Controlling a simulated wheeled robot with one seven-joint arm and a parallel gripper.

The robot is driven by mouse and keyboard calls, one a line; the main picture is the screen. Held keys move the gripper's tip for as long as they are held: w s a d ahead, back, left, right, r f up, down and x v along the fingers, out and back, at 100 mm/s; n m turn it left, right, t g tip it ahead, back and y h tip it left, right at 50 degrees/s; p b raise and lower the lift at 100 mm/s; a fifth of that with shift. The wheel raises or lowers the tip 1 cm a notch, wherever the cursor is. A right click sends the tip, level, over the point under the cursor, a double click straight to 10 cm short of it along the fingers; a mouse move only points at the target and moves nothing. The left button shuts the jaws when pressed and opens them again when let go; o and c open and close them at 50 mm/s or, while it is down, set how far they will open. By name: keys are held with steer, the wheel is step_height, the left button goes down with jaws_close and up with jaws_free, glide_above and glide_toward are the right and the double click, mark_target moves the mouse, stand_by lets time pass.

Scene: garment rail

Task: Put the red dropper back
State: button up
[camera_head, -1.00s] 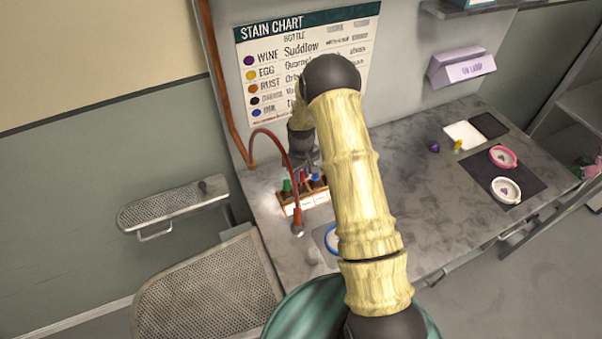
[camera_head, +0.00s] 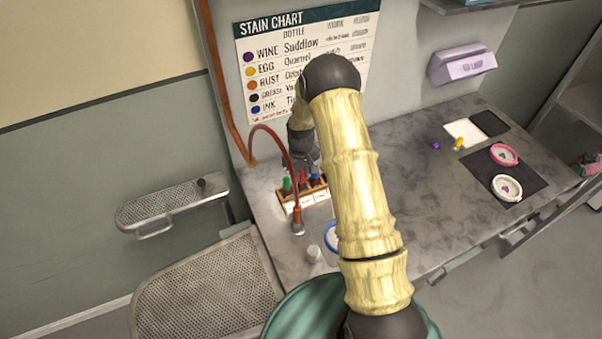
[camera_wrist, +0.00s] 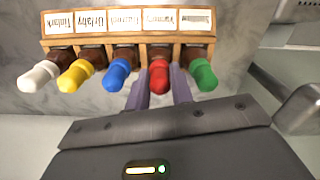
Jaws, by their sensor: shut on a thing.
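The red dropper (camera_wrist: 159,77) is between the two purple fingers of my gripper (camera_wrist: 160,88) in the wrist view, and the gripper is shut on it. Its brown neck is at the wooden rack (camera_wrist: 128,40), in line with the other droppers, between blue and green. I cannot tell whether it is fully seated. In the head view the red dropper (camera_head: 302,177) shows as a small red tip at the rack (camera_head: 281,196), below my dark gripper; my arm hides part of the rack.
The rack also holds green (camera_wrist: 204,75), blue (camera_wrist: 117,74), yellow (camera_wrist: 75,75) and white (camera_wrist: 38,75) droppers. A curved red-brown hose (camera_head: 274,131) arches close on the left of my gripper. The right part of the counter (camera_head: 425,190) has clear room.

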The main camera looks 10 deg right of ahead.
steer(key=o, duration=1)
steer(key=shift+r, duration=0.15)
steer(key=shift+r+p, duration=2.15)
steer(key=shift+r, duration=1.45)
